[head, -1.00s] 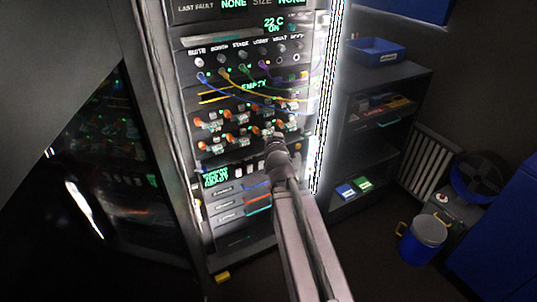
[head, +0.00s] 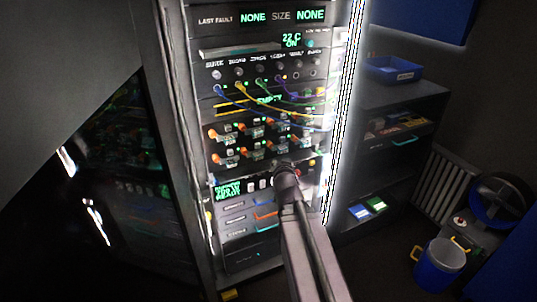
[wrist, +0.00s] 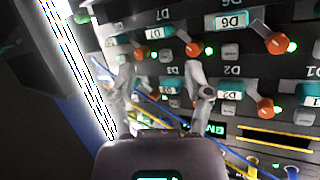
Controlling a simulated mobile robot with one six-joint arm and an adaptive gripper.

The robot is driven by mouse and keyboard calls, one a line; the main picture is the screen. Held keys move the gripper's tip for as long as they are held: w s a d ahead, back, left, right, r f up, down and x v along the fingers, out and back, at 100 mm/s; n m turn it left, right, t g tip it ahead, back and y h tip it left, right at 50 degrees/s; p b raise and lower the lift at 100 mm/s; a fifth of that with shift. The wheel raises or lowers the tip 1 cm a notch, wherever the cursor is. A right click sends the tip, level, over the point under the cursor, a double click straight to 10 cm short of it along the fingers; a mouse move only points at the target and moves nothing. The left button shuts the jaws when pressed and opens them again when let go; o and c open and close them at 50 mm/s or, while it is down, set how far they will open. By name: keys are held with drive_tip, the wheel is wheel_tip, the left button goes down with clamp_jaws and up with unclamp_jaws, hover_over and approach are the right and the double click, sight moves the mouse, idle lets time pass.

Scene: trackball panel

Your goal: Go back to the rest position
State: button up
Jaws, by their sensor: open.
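My gripper (wrist: 160,85) shows in the wrist view with its two fingers apart and nothing between them that it holds. It is in front of a rack panel (head: 222,183) with rows of orange-knobbed switches; one orange knob (wrist: 193,49) shows just beyond the right fingertip. I cannot tell whether the fingertips touch the panel. In the head view my arm reaches up from the bottom to the lower part of the panel, and the fingers are hidden behind the wrist.
Blue and yellow cables (head: 245,108) hang across the panel above the switches. A dark shelf unit (head: 385,155) with a blue tray (head: 393,70) stands right of the rack. A blue bucket (head: 438,268) and a fan (head: 498,202) are at the lower right. Some floor is open between them.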

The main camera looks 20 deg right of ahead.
drive_tip(key=s+a+f+n+g+y, duration=0.3)
drive_tip(key=s+a+f+g, duration=0.35)
drive_tip(key=a, duration=0.25)
drive_tip(key=s+a+f+n+g+y, duration=0.25)
drive_tip(key=s+a+f+g, duration=0.35)
drive_tip(key=s+a, duration=0.3)
wheel_tip(320, 180, up, 15)
drive_tip(key=a+n+p, duration=0.1)
drive_tip(key=p, duration=1.3)
drive_tip(key=shift+w+p, duration=0.35)
drive_tip(key=shift+w, duration=0.05)
drive_tip(key=shift+f, duration=0.1)
idle(1.1)
